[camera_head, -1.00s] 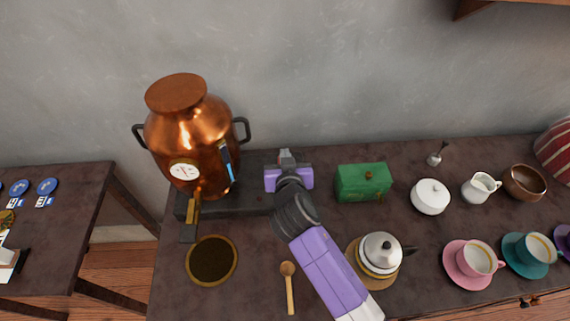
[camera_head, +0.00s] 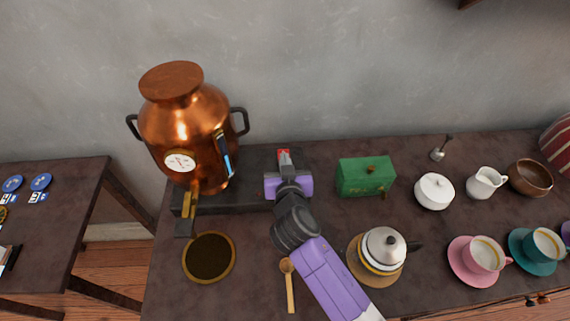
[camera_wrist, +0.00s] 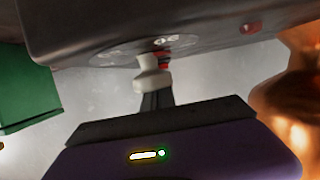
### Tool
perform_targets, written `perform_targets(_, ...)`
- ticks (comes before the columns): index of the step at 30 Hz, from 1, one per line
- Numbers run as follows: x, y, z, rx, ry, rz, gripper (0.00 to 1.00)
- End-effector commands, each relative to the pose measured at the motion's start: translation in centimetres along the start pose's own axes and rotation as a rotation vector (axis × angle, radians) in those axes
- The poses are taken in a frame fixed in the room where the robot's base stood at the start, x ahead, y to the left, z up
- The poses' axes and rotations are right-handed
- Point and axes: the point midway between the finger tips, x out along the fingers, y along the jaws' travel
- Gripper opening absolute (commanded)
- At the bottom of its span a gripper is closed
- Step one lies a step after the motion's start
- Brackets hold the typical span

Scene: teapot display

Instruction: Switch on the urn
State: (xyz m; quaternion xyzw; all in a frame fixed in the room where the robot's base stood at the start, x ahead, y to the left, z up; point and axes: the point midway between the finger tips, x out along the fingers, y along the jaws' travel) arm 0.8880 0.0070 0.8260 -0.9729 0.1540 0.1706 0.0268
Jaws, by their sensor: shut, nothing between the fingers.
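The copper urn (camera_head: 185,120) stands at the back left of the counter, with a round white gauge, a blue sight strip and a tap at its front. Its dark base (camera_head: 252,190) reaches right, under my gripper (camera_head: 285,170). A small red switch (camera_head: 284,153) shows just beyond the fingertips. In the wrist view my gripper (camera_wrist: 152,80) is shut and empty, its pale tips close to the dark base (camera_wrist: 100,30). The red switch (camera_wrist: 161,62) is partly hidden behind them; I cannot tell whether they touch it. A red lamp-like spot (camera_wrist: 250,28) also shows on the base and looks dull.
A green tin (camera_head: 366,177) stands close right of my gripper. A kettle (camera_head: 383,248) sits near my forearm. A wooden spoon (camera_head: 290,285) and a dark round mat (camera_head: 209,258) lie in front. A white pot, jug, bowl and cups fill the right side.

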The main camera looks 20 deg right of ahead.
Motion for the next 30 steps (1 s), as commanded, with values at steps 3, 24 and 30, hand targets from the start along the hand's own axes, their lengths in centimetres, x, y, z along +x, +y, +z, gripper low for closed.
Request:
perform_targets(3,0.0,0.0,0.2,0.0,0.011,0.0,0.0)
perform_targets(24,-0.5,0.0,-1.4,0.0,0.01,0.0,0.0)
perform_targets(30,-0.5,0.0,-1.3,0.0,0.01,0.0,0.0)
